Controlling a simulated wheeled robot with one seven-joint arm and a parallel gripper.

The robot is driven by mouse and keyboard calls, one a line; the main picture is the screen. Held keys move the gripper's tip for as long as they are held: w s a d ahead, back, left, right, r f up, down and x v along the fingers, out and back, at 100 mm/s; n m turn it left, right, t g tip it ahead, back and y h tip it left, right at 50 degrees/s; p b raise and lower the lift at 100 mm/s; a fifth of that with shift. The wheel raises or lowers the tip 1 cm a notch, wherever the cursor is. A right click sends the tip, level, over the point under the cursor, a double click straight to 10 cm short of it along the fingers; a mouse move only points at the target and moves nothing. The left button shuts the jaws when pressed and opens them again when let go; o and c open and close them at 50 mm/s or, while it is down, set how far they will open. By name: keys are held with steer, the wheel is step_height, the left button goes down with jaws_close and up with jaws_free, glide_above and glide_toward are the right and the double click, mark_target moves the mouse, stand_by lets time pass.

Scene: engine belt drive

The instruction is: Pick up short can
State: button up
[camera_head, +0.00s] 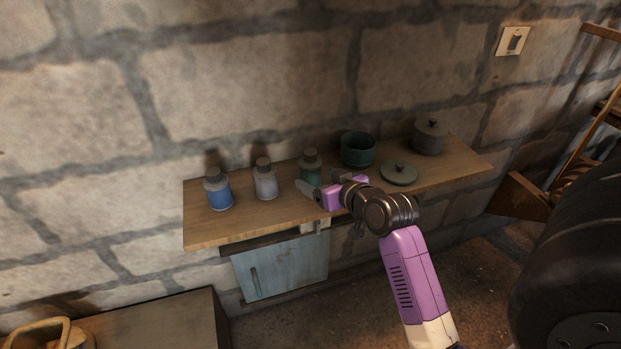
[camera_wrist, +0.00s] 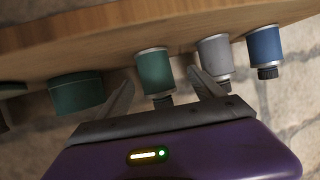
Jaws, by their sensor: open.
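Three capped can-like containers stand upright on a wooden shelf (camera_head: 240,221): a blue one (camera_head: 218,192), a grey one (camera_head: 265,182) and a green one (camera_head: 311,163). I cannot tell for sure which is the short can. My gripper (camera_head: 322,184) is open and empty at the shelf's front, just before the green container and covering its lower part. In the wrist view, which is turned over, the green container (camera_wrist: 154,70) shows between my spread fingers (camera_wrist: 160,84). The grey (camera_wrist: 215,55) and blue (camera_wrist: 264,45) ones are to its right there.
A dark green open pot (camera_head: 358,151), a green lid (camera_head: 399,174) and a dark lidded pot (camera_head: 430,138) stand right of the containers. A stone wall (camera_head: 230,80) is close behind. A blue-grey cabinet door (camera_head: 281,268) is below the shelf. The shelf's left end is bare.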

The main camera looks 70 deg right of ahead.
mark_target(305, 167)
steer(key=shift+w+d+r, duration=0.15)
steer(key=shift+w+d, duration=0.05)
steer(key=shift+d, duration=0.25)
steer(key=shift+w+d+r, duration=0.15)
steer(key=shift+d, duration=0.25)
steer(key=shift+p+x, duration=0.55)
steer(key=shift+x, duration=3.25)
steer(key=shift+a+f, duration=0.1)
steer(key=c, duration=1.5)
steer(key=shift+c, duration=0.2)
